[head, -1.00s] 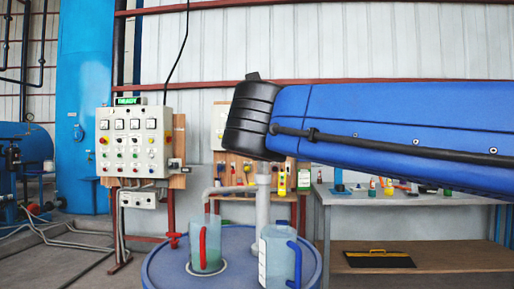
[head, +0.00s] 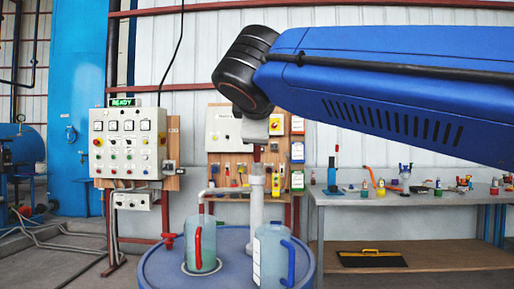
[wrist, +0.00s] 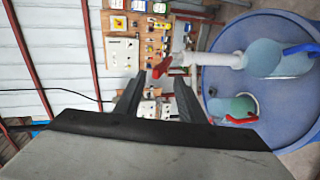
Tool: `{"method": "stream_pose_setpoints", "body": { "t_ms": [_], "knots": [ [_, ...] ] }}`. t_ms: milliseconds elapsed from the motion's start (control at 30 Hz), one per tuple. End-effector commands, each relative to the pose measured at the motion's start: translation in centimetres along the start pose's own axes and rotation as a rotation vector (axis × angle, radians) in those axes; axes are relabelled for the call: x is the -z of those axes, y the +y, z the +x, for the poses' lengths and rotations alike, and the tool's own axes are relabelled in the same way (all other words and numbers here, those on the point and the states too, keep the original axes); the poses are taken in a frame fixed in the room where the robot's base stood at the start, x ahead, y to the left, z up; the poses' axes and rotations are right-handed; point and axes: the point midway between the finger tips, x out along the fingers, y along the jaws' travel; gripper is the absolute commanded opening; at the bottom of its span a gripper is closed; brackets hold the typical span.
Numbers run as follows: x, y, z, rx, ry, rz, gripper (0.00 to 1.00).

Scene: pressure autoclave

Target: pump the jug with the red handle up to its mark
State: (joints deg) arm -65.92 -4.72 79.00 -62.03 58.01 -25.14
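The jug with the red handle (head: 193,260) stands upright on the blue drum (head: 160,277), under the bent spout (head: 212,191) of the pump. It looks teal inside; I cannot make out its mark. It also shows in the wrist view (wrist: 232,104). The pale pump column (head: 256,205) rises behind the jugs, with a red pump handle (wrist: 162,67) at its top. My gripper (wrist: 157,90) is open, its dark fingers apart. The red handle appears just beyond the gap between the fingertips, with no clear contact. In the head view my gripper is over the column's top.
A second jug with a blue handle (head: 270,262) stands on the drum to the right. A control panel (head: 127,140) reading READY is at the left. A tool board (head: 232,172) is behind the pump. A workbench (head: 400,197) with small items stands at the right.

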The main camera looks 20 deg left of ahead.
Motion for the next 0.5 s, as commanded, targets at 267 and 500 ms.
{"method": "stream_pose_setpoints", "body": {
  "t_ms": [267,500],
  "knots": [
    [0.2,0.9,-0.3,0.059,-0.015,0.593,0.36],
    [0.4,1.6,-0.8,0.108,-0.048,1.097,0.36]
  ]
}}
